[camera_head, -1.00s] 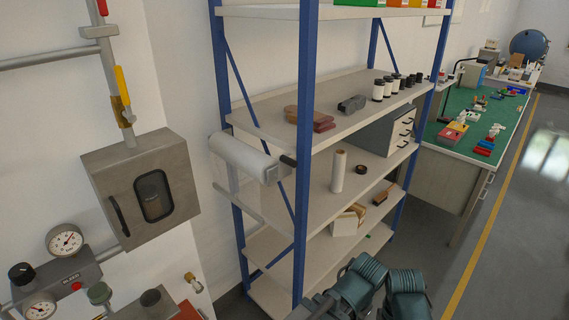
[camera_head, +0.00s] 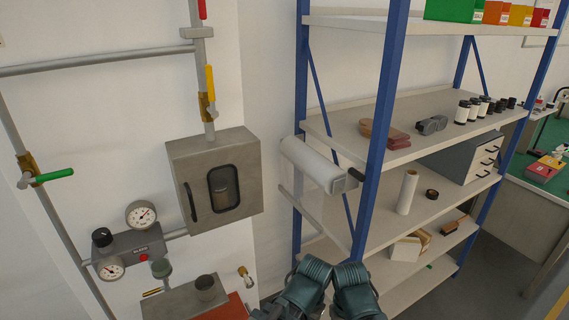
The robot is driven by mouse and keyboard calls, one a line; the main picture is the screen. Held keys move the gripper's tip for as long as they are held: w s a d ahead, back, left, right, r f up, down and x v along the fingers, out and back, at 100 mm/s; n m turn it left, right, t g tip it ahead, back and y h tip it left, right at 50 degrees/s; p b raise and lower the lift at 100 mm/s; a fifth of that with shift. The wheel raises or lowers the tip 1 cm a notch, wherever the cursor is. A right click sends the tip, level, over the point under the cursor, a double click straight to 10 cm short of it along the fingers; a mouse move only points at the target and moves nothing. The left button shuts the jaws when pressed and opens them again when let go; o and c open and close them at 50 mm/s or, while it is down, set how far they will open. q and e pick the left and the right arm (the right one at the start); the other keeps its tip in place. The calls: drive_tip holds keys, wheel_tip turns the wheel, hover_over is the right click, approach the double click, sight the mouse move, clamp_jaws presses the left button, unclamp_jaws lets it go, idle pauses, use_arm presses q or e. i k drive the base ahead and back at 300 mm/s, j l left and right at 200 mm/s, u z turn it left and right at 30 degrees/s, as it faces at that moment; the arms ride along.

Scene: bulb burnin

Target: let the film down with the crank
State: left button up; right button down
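The film is a pale roll (camera_head: 313,163) in a housing on the left end of the blue-and-grey shelf rack. A dark crank handle (camera_head: 355,175) sticks out at the roll's right end, close to the blue front post. A grey bar (camera_head: 306,210) lies below the roll; I cannot tell clearly whether film spans the gap between them.
The rack's front post (camera_head: 380,130) stands just right of the crank. Its shelves hold brown blocks (camera_head: 384,134), goggles (camera_head: 432,125), a paper roll (camera_head: 407,192) and a drawer unit (camera_head: 465,158). A grey metal box (camera_head: 215,180), gauges and valves are on the wall to the left.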

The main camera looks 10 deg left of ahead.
sight(321, 170)
drive_tip(key=i+l+u, duration=0.1)
drive_tip(key=u, duration=0.3)
drive_tip(key=i+l+u, duration=0.1)
drive_tip(key=l+u, duration=0.15)
drive_tip(key=u, duration=0.15)
drive_tip(key=l+u, duration=0.2)
drive_tip(key=u, duration=0.2)
drive_tip(key=l+u, duration=0.25)
drive_tip(key=u, duration=0.15)
drive_tip(key=l+u, duration=0.25)
drive_tip(key=u, duration=0.15)
drive_tip(key=k+l+u, duration=0.2)
drive_tip(key=l, duration=0.25)
drive_tip(key=l+u, duration=0.2)
drive_tip(key=l, duration=0.2)
drive_tip(key=k+l+u, duration=0.2)
drive_tip(key=l, duration=0.2)
drive_tip(key=k+l+u, duration=0.15)
drive_tip(key=l, duration=0.25)
drive_tip(key=k+l+u, duration=0.2)
drive_tip(key=l, duration=0.2)
drive_tip(key=k+l+u, duration=0.2)
drive_tip(key=k+l, duration=0.25)
drive_tip(key=l, duration=0.15)
drive_tip(key=k+l, duration=0.25)
drive_tip(key=l, duration=0.15)
drive_tip(key=k+l, duration=0.5)
drive_tip(key=l, duration=0.25)
